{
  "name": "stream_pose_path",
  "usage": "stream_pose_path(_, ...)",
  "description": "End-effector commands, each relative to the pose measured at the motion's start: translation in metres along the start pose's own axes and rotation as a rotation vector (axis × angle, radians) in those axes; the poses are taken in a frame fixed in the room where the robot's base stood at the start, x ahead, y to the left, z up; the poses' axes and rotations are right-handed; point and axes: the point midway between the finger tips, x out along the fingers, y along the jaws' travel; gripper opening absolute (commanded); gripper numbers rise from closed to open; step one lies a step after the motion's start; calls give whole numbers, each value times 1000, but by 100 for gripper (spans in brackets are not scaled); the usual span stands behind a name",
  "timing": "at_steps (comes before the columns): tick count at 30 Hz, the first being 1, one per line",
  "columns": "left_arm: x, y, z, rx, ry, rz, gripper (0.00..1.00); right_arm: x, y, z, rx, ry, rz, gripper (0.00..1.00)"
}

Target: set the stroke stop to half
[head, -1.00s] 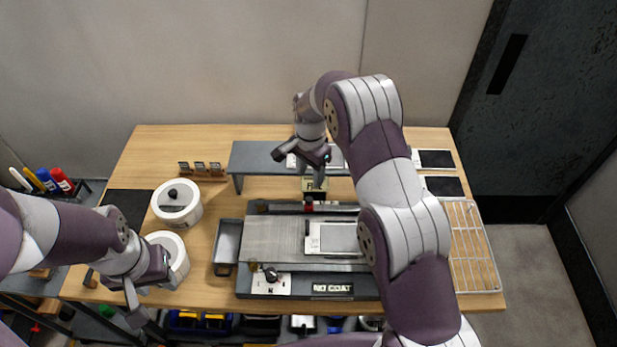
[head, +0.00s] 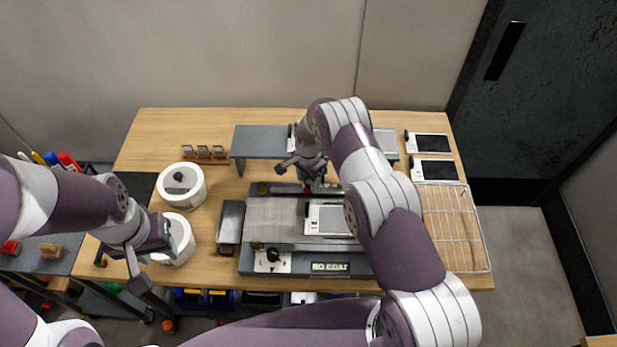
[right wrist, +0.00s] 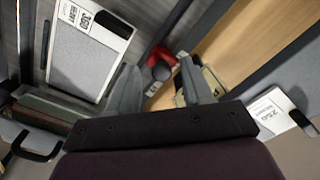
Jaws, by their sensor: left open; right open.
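The red stop (head: 307,189), seemingly the stroke stop, sits on the dark rail along the back of the coater (head: 280,217). In the right wrist view the stop (right wrist: 160,57) has a dark round end and lies between and just beyond my fingertips. My right gripper (head: 304,172) is open and empty, just above and behind the rail. Its two fingers also show in the right wrist view (right wrist: 160,88), apart. A scale for the stop cannot be read. My left gripper (head: 132,285) is open and empty by the front left table edge, beside a white pot (head: 174,240).
A grey raised shelf (head: 262,141) stands behind the rail, close to my right gripper. A grey panel (head: 325,219) lies on the coater bed. A display (head: 330,267) reads "NO COAT", with a dark knob (head: 272,254) beside it. A wire rack (head: 456,225) is at right.

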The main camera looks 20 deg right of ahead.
Motion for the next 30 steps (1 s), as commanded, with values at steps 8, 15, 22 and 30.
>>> stream_pose_path(8, 0, 0, 0, 0, 0, 0, 43, 0, 0, 0, 0, 0, 0, 0)
stream_pose_path(15, 9, 0, 1, 0, 0, 0, 43, 2, 22, -24, 5, 1, -1, 0)
stream_pose_path(22, 17, 0, 2, 0, 0, 0, 43, 1, 49, -51, 2, 2, -2, 0)
stream_pose_path(30, 16, 0, 2, 0, 0, 0, 43, -1, 53, -54, 0, 2, -1, 0)
